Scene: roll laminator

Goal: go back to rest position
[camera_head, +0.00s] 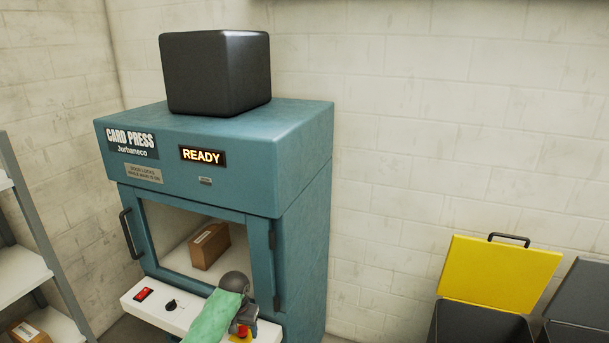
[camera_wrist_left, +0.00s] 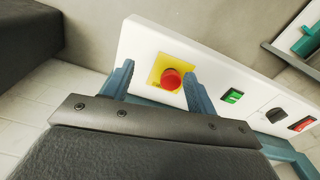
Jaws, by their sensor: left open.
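The teal card press (camera_head: 305,190) stands at the centre of the head view, with its display (camera_head: 202,155) reading READY. Its front door looks shut, and a brown box (camera_head: 209,247) shows inside through the window. My left gripper (camera_head: 244,318) is at the right end of the white control panel (camera_head: 140,292), partly hidden by my green-sleeved arm. In the left wrist view my left gripper (camera_wrist_left: 158,69) is open and empty. Its two fingers frame the red button (camera_wrist_left: 171,79) on a yellow plate; I cannot tell whether they touch anything. My right gripper is in no view.
A black cube (camera_head: 215,75) sits on top of the press. Shelves (camera_head: 25,270) stand at left, with a small box (camera_head: 27,332) low down. A bin with a raised yellow lid (camera_head: 500,272) and a grey-lidded bin (camera_head: 580,295) stand at right. The panel also carries a green switch (camera_wrist_left: 232,96) and a black knob (camera_wrist_left: 276,115).

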